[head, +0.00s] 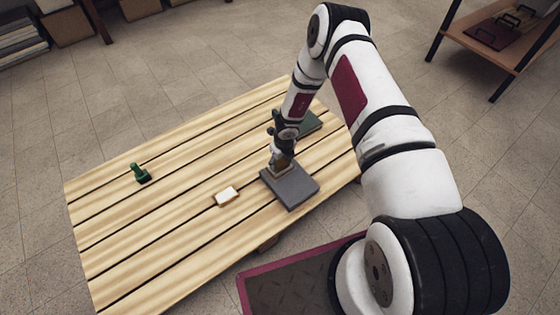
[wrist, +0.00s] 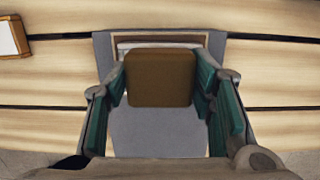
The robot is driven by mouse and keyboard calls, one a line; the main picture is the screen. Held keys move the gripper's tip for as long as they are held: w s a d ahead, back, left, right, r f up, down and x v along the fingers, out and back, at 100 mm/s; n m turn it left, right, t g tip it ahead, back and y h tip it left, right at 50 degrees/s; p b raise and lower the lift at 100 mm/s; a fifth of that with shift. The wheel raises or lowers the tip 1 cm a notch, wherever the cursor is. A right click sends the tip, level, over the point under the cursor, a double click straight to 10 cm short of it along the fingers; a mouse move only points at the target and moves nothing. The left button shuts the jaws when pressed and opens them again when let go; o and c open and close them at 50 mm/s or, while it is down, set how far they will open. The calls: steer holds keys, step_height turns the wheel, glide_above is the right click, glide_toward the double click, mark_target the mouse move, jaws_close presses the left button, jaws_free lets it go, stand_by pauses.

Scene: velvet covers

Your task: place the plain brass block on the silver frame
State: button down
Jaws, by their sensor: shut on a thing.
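My gripper (head: 280,164) is shut on the plain brass block (wrist: 160,78), which shows brown between the green-padded fingers in the wrist view. The block is over the far part of a grey flat cover (head: 292,188), which also shows in the wrist view (wrist: 160,135). A thin rectangular frame with a brownish edge and a pale silvery inner strip (wrist: 125,46) lies on that cover, partly hidden behind the block. I take it for the silver frame. I cannot tell whether the block touches it.
The cover lies on a slatted wooden table (head: 150,245). A small white piece with an orange-brown edge (head: 227,196) lies left of the cover. A green stamp-like object (head: 139,173) stands farther left. A dark green cover (head: 311,124) lies behind my gripper. The table's left half is mostly clear.

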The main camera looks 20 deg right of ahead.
mark_target(283, 164)
steer(key=c, duration=0.7)
jaws_free()
steer(key=r+p, duration=0.1)
steer(key=r, duration=0.3)
steer(key=s+r+p, duration=0.1)
steer(key=r+p, duration=0.1)
steer(key=r, duration=0.2)
steer(key=r+p, duration=0.2)
steer(key=r, duration=0.2)
steer(key=shift+s+d, duration=0.3)
steer(key=shift+s, duration=0.05)
